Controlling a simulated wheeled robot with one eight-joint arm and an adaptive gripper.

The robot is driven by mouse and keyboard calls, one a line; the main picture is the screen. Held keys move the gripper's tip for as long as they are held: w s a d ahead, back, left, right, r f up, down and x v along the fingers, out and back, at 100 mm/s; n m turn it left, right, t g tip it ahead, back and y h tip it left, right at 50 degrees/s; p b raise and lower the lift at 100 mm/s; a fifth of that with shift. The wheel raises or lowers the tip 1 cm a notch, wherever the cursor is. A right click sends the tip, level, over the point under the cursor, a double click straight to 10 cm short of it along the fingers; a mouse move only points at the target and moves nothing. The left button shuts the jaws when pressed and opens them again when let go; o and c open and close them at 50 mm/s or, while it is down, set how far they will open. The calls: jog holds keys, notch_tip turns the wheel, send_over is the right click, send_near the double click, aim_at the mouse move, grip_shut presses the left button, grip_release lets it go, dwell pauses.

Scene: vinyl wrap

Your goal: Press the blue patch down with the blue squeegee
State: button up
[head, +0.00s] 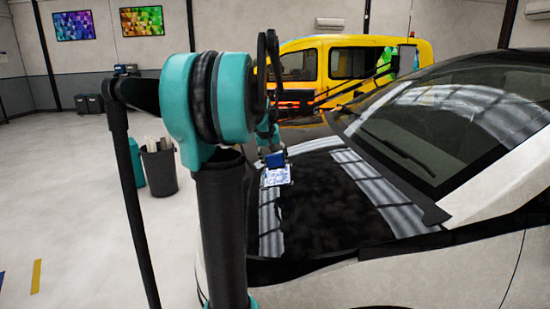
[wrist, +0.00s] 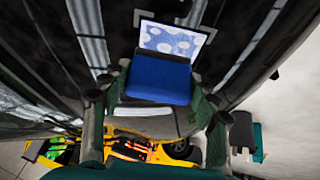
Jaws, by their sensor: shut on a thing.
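My gripper (head: 268,142) is shut on the blue squeegee (head: 275,159) over the dark hood of the white car. In the wrist view, my gripper (wrist: 157,90) has a finger on each side of the blue squeegee (wrist: 158,80). The blue patch (head: 277,177), blue and white with a pale border, lies on the hood just beyond the squeegee's edge. In the wrist view, the squeegee's edge overlaps the near side of the blue patch (wrist: 172,40). I cannot tell whether the two touch.
The car's hood (head: 330,205) is glossy and reflects light strips; its windshield (head: 460,120) rises to the right. A yellow van (head: 345,65) stands behind. A grey bin (head: 159,168) stands on the floor at left. The floor at the front left is clear.

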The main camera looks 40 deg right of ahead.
aim_at(276, 168)
jog(key=shift+s+d+f, duration=0.1)
jog(key=shift+d+f, duration=0.05)
jog(key=shift+f, duration=0.75)
jog(key=shift+s+d+f, duration=0.1)
jog(key=shift+d+f, duration=0.1)
jog(key=shift+f, duration=0.75)
jog(key=shift+d+f, duration=0.15)
jog(key=shift+f, duration=0.75)
jog(key=shift+s+d+f, duration=0.1)
jog(key=shift+d+f, duration=0.1)
jog(key=shift+f, duration=0.55)
jog(key=shift+w+d+r, duration=0.1)
jog(key=shift+w+d, duration=0.6)
jog(key=shift+w, duration=0.1)
jog(key=shift+w+d, duration=0.1)
jog(key=shift+w+d, duration=0.65)
jog(key=shift+w, duration=0.05)
jog(key=shift+w+d+r, duration=0.15)
jog(key=shift+w+d, duration=0.65)
jog(key=shift+w, duration=0.05)
